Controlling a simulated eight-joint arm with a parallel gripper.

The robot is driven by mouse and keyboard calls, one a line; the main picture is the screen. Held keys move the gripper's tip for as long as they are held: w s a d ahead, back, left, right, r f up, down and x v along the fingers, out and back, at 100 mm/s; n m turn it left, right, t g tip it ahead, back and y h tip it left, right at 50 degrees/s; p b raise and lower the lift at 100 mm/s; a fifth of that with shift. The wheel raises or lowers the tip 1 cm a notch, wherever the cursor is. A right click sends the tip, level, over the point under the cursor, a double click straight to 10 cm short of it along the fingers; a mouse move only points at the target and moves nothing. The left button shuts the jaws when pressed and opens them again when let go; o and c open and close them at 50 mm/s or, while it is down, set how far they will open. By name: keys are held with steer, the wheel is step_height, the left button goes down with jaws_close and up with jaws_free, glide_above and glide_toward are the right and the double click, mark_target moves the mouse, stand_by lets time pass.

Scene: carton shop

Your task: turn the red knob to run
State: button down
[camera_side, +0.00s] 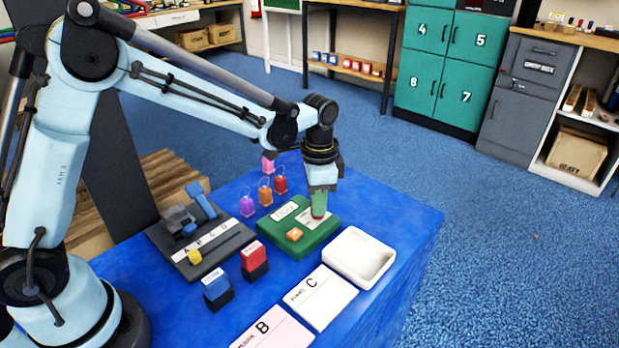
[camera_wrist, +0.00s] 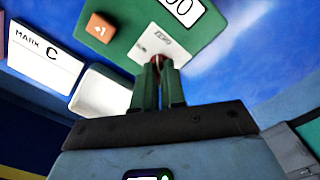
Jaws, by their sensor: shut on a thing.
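The red knob (camera_wrist: 157,60) shows as a small dark red patch between my fingers in the wrist view. It sits at the white label plate (camera_wrist: 152,42) on the green box (camera_wrist: 128,22). The green box also shows in the side view (camera_side: 272,232), on the blue table. It has a number display (camera_wrist: 183,8) and an orange button (camera_wrist: 100,26). My gripper (camera_side: 319,214) points down onto the box and is shut on the knob; its fingers also show in the wrist view (camera_wrist: 159,68). The fingers hide most of the knob, and I cannot read its setting.
A white tray (camera_side: 385,247) stands right of the box. A grey device (camera_side: 165,238) is left; several coloured tags (camera_side: 265,192) are behind.

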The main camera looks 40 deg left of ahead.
steer(key=n, duration=0.4)
steer(key=shift+n, duration=1.8)
steer(key=c, duration=1.2)
jaws_free()
step_height(320, 180, up, 12)
